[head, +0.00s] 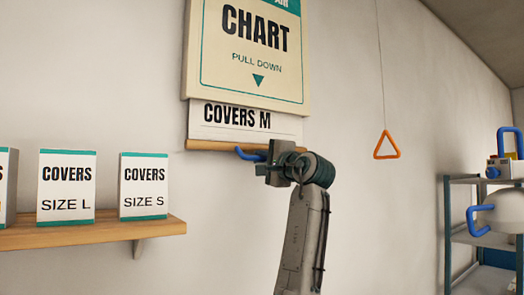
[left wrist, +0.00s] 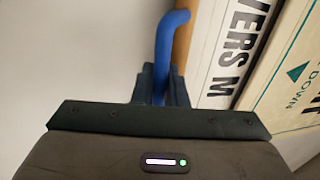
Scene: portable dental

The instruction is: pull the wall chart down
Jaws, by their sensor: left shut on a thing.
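The wall chart hangs in a cream case (head: 213,60) marked "CHART" and "PULL DOWN". A short strip of white sheet (head: 285,127) reading "COVERS M" shows below the case. A wooden bar (head: 205,146) runs along the sheet's lower edge, with a blue handle (head: 246,155) at it. My left gripper (head: 266,160) is shut on the blue handle. In the left wrist view the handle (left wrist: 172,35) runs down between the two dark fingers (left wrist: 159,88), beside the wooden bar (left wrist: 182,45). The fingers hide the handle's gripped part. My right gripper is in neither view.
A wooden shelf (head: 100,234) on the left holds boxes marked SIZE L (head: 66,187) and SIZE S (head: 143,187). An orange triangle pull (head: 386,145) hangs on a cord to the right. A metal rack (head: 447,230) stands far right. The wall below the chart is bare.

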